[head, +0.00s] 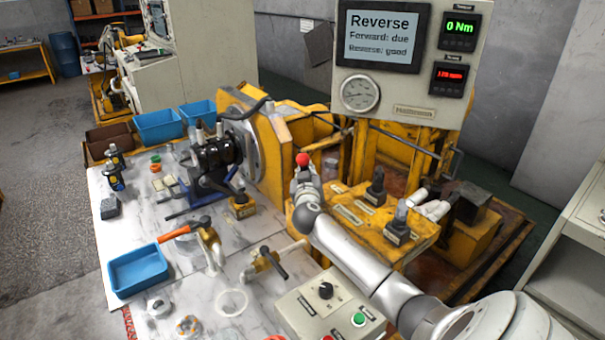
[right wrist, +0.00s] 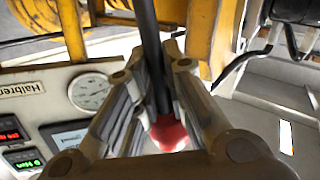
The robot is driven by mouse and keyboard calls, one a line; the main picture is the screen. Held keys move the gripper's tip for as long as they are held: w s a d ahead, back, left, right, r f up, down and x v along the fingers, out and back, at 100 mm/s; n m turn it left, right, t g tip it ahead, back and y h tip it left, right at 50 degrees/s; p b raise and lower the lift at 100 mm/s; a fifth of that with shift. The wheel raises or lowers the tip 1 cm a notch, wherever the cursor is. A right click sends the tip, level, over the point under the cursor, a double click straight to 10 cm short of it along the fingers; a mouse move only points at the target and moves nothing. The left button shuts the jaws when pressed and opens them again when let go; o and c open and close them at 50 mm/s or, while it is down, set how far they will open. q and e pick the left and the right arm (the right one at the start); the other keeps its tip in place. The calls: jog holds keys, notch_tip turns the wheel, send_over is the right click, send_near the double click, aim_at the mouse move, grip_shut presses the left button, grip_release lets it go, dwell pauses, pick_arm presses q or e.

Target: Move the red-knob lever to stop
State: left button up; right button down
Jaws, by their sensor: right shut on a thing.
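The red-knob lever shows its red knob (head: 302,159) above my right gripper (head: 304,178), at the left end of the yellow control box (head: 352,208). In the right wrist view the dark lever shaft (right wrist: 152,50) runs between the two fingers, with the red knob (right wrist: 169,133) close to the palm. My right gripper (right wrist: 160,95) is shut on the lever. The lever's base is hidden behind my right arm in the head view. The display (head: 382,35) reads "Reverse", "Forward: due", "Reverse: good". My left gripper is not in view.
Two more levers (head: 376,186) (head: 400,216) stand on the yellow box to the right. A switch box (head: 325,306) with a green button lies in front.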

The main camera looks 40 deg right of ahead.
jog(key=d+m+p, duration=0.1)
jog(key=d+r+g+y+p, duration=0.1)
jog(key=shift+s+d+m+p, duration=0.15)
jog(key=shift+d+m+p, duration=0.2)
jog(key=shift+m, duration=0.05)
jog(key=shift+d+f+y, duration=0.25)
jog(key=shift+d+y, duration=0.15)
jog(key=c, duration=1.5)
grip_release()
jog(key=shift+o, duration=0.2)
